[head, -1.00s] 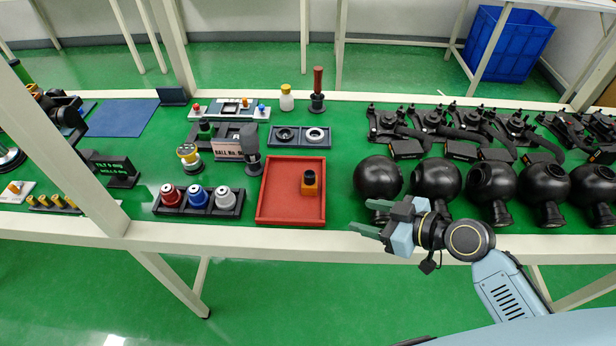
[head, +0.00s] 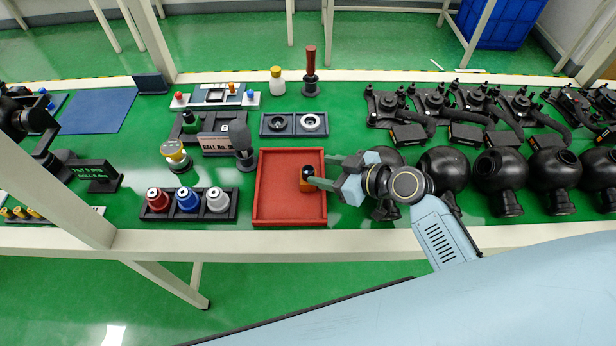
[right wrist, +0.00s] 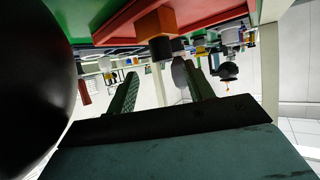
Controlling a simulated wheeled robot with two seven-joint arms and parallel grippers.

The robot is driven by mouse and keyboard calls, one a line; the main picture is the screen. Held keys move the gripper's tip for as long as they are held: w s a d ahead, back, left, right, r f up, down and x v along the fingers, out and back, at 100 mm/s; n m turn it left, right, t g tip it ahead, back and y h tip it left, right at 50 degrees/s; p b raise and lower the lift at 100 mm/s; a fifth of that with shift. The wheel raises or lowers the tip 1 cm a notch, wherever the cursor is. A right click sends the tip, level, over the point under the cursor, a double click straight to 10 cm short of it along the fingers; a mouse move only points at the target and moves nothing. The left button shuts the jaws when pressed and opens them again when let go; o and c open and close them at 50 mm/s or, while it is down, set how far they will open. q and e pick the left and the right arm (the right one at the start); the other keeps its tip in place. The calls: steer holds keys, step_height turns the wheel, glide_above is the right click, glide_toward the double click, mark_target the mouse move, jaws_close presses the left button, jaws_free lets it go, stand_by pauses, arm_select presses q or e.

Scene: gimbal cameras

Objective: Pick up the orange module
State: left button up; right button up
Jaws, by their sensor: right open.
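The orange module (head: 306,186) is a small orange block with a black round top, in the right half of the red tray (head: 272,213). My right gripper (head: 321,174) is open and reaches in from the right over the tray's right edge. One fingertip overlaps the module in the head view; I cannot tell if they touch. In the upside-down right wrist view, the orange module (right wrist: 155,23) shows just beyond the open fingers (right wrist: 162,70), roughly between their tips, with nothing held. My left gripper is not in view.
Black spheres (head: 443,168) stand right of the tray, close by my right arm. A holder with red, blue and grey knobs (head: 188,200) is left of it. A two-ring block (head: 293,124) lies behind. A white table rail (head: 400,241) runs along the front.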

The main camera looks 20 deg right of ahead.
mark_target(310, 170)
steer(key=shift+w+a+f, duration=0.15)
steer(key=shift+w+a, duration=0.05)
steer(key=shift+a, duration=0.05)
steer(key=x, duration=0.3)
steer(key=shift+w+a+f, duration=0.1)
steer(key=shift+a, duration=0.2)
steer(key=shift+w+a+f, duration=0.15)
steer(key=shift+w+a, duration=0.1)
steer(key=shift+w+f, duration=0.1)
steer(key=shift+c, duration=0.9)
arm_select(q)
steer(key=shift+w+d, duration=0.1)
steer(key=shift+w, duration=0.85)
arm_select(e)
steer(key=c, duration=0.9)
